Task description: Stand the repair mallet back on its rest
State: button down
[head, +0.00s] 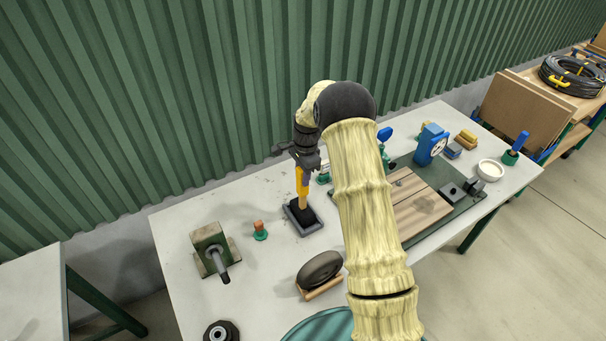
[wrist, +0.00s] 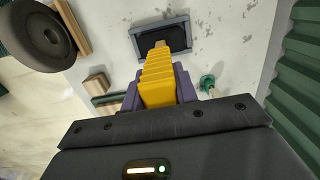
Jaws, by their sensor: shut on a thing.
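The repair mallet's yellow grip (head: 302,182) is between the fingers of my gripper (head: 304,168), which is shut on it. The mallet hangs upright, handle up. In the wrist view the ribbed yellow grip (wrist: 160,78) runs away from my gripper (wrist: 159,92) to a short wooden shaft. Below the shaft is a dark rectangular tray with a grey rim (head: 318,226), which looks like the rest; it also shows in the wrist view (wrist: 187,32). The black mallet head is hard to tell from the dark tray, so I cannot tell whether it touches the tray floor.
A dark disc (head: 320,268) on a wooden cradle stands in front of the tray. A small green-based piece (head: 260,232) and a green block with a shaft (head: 211,248) stand left. A wooden board (head: 420,205) lies right of my arm. The green corrugated wall (head: 190,90) is close behind.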

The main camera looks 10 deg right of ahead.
jog(key=c, duration=1)
grip_release()
jog(key=shift+f, duration=0.1)
jog(key=shift+r, duration=0.25)
jog(key=shift+d+r+p, duration=0.15)
jog(key=shift+r+p, duration=1.15)
jog(key=shift+r, duration=0.6)
jog(key=shift+d+r+p, duration=0.15)
jog(key=shift+r+p, duration=1.1)
jog(key=shift+r, duration=0.65)
jog(key=shift+w+r, duration=0.1)
jog(key=shift+r, duration=0.05)
